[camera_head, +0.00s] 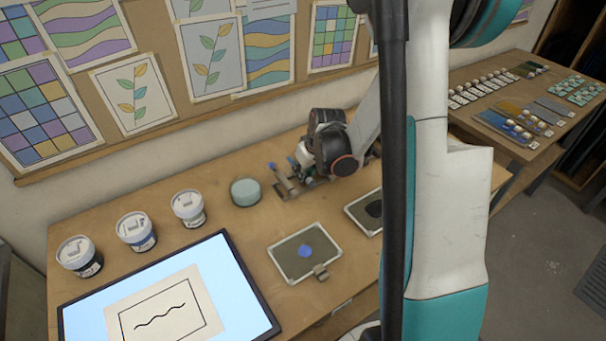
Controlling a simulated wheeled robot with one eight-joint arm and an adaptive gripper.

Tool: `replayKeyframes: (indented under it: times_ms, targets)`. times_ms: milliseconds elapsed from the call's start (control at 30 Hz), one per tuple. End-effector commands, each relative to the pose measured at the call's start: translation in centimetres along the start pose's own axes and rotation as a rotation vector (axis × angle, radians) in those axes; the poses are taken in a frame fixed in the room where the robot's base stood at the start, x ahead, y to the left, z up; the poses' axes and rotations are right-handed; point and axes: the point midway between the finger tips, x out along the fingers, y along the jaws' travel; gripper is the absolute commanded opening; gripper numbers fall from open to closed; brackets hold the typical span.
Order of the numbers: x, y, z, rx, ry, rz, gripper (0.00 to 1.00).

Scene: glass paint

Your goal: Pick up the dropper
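Small blue-tipped pieces, which may be droppers, show at a small greyish holder (284,188) on the wooden table, near the back. They are too small to tell apart clearly. My gripper (305,165) is low over the table, right beside and partly over this holder. Its dark wrist hides part of the holder's right side. The fingertips are small and blend with the holder, so I cannot tell whether they are open, shut or touching a dropper.
Three lidded paint jars (137,231) stand at the back left, with a round pale-green container (245,191) near the holder. A lit panel (252,300) bears a line drawing. A tray (304,253) has a blue blob; another tray (362,212) is partly hidden by my arm.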

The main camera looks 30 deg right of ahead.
Motion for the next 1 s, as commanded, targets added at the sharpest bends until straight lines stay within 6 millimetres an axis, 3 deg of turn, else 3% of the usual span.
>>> replayKeyframes:
  times_ms: [633,767,1000]
  targets:
    - [-0.9,0.0,-0.4,0.000,0.000,0.000,0.00]
    - [-3.1,0.0,-1.2,0.000,0.000,0.000,0.00]
    - [-9.4,0.0,-3.8,0.000,0.000,0.000,0.00]
